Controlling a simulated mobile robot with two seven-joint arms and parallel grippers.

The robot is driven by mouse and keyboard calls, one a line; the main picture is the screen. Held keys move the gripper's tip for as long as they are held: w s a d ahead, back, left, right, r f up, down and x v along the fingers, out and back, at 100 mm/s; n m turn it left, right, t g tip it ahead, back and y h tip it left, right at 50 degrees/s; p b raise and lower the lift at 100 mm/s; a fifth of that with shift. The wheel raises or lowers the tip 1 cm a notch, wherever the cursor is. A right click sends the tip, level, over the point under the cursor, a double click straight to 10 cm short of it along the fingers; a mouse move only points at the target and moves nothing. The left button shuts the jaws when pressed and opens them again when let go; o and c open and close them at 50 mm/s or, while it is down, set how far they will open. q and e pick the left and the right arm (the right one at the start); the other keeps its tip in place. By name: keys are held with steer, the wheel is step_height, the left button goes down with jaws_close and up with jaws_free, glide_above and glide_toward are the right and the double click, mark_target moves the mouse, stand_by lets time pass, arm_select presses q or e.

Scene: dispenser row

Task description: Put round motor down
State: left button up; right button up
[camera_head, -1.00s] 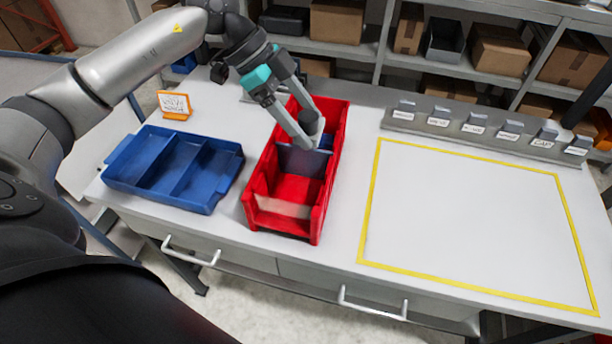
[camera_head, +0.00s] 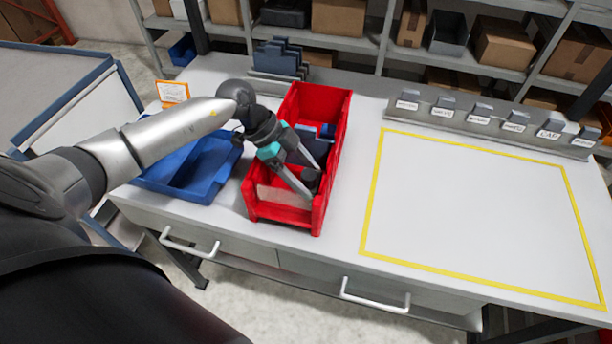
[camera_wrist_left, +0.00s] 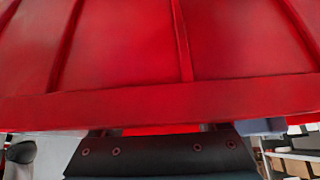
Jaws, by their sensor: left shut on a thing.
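My left gripper (camera_head: 311,184) reaches down into the front part of the red bin (camera_head: 262,212). It is shut on a small dark round motor (camera_head: 311,177), which sits between its fingertips. The motor is low inside the bin, close to the right wall. I cannot tell whether it touches the bin floor. In the left wrist view, a red bin wall (camera_wrist_left: 120,55) fills most of the picture and the motor is not visible. My right gripper is not in view.
A blue divided tray (camera_head: 205,185) stands left of the bin, partly behind my arm. A yellow-outlined area (camera_head: 470,215) on the right is empty. A labelled rail (camera_head: 480,122) runs along the back. Dark upright plates (camera_head: 278,60) stand behind the bin.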

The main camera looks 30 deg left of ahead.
arm_select(q)
steer(key=shift+f, duration=0.2)
steer(key=shift+f, duration=0.5)
steer(key=o, duration=1.5)
steer(key=shift+o, duration=0.2)
steer(key=shift+r, duration=0.25)
steer(key=v, duration=1.2)
steer(key=shift+r+p, duration=0.35)
steer(key=shift+p, duration=0.05)
steer(key=shift+d, duration=0.1)
